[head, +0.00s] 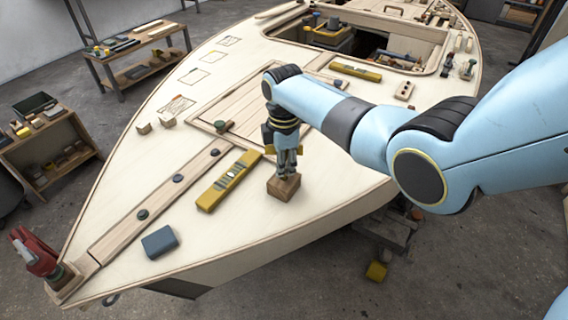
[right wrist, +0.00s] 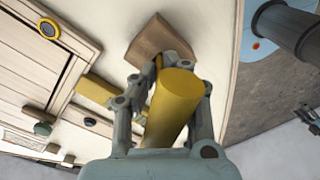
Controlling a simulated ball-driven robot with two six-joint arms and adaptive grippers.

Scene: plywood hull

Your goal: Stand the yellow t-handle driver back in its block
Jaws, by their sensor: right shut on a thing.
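My right gripper (head: 287,168) points down over a small wooden block (head: 283,187) near the hull's right edge. It is shut on the yellow t-handle driver (right wrist: 172,100). In the right wrist view the thick yellow handle lies between the fingers, with one end toward the camera. The block (right wrist: 158,38) shows just beyond the fingertips. In the head view the gripper hides most of the driver, with yellow showing beside the wrist. My left gripper is not in view.
A yellow level (head: 229,180) lies left of the block, and a blue-grey box (head: 159,242) is nearer the bow. A red tool (head: 37,256) stands at the bow tip. An open hatch with tools (head: 340,42) is at the back. Bare deck surrounds the block.

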